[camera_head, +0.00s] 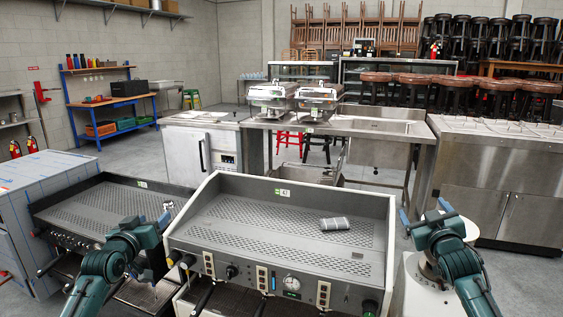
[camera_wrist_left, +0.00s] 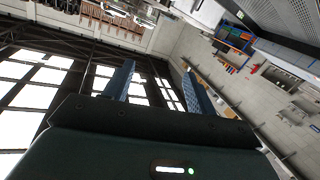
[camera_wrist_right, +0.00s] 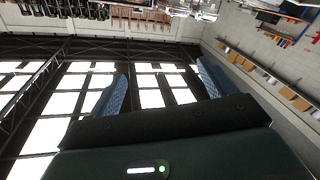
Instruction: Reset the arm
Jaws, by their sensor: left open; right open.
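My left gripper (camera_head: 150,222) is raised at the lower left of the head view, in front of the espresso machines. Its two blue fingers stand apart with nothing between them in the left wrist view (camera_wrist_left: 158,88). My right gripper (camera_head: 432,216) is raised at the lower right, to the right of the large machine. Its fingers are also apart and empty in the right wrist view (camera_wrist_right: 160,92). Both wrist cameras look up towards the roof windows and walls.
Behind are a steel table (camera_head: 345,127) with two chafing dishes (camera_head: 268,95) and a steel cabinet (camera_head: 480,170).

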